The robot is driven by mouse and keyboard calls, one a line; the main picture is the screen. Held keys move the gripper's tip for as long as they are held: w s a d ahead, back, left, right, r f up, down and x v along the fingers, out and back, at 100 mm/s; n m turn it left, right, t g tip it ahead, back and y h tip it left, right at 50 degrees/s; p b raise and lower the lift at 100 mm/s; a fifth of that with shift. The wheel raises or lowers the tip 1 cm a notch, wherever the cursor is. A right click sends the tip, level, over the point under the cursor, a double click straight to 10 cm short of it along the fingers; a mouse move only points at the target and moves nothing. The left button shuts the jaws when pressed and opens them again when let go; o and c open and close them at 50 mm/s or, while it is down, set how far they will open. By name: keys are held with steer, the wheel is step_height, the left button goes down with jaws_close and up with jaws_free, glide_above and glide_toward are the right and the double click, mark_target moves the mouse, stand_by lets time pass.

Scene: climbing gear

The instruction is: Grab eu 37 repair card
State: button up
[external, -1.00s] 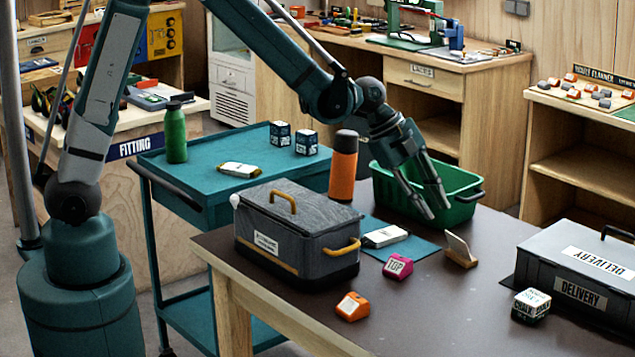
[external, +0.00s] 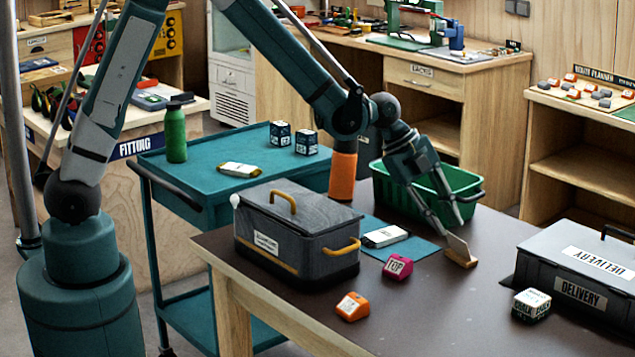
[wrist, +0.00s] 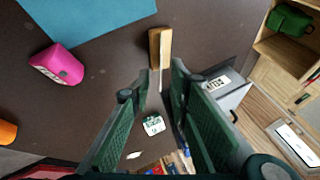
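A small pale card (external: 458,245), likely the repair card, stands tilted in a wooden holder (external: 462,261) on the dark table. Its writing cannot be read. In the wrist view the holder (wrist: 160,48) lies just beyond the fingertips, and the card shows nearly edge-on as a thin strip (wrist: 161,78) between the fingers. My gripper (external: 449,226) is open and empty, pointing down just above the card. In the wrist view my gripper (wrist: 160,72) has one finger on each side of the card, with a gap on both sides.
A grey case (external: 300,238), a blue mat (external: 415,252) with a white item (external: 385,236), a pink block (external: 398,267) and an orange block (external: 352,306) are left of the holder. A green crate (external: 465,180) stands behind. A delivery box (external: 590,265) and cube (external: 531,305) are right.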

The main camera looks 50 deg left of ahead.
mark_target(457, 240)
steer(key=shift+w+d+f, duration=0.15)
steer(key=shift+d+f, duration=0.05)
steer(key=shift+f, duration=0.2)
steer(key=shift+f, duration=0.1)
steer(key=shift+b+x, duration=0.75)
steer(key=shift+x, duration=1.8)
steer(key=shift+w+d, duration=0.1)
jaws_close()
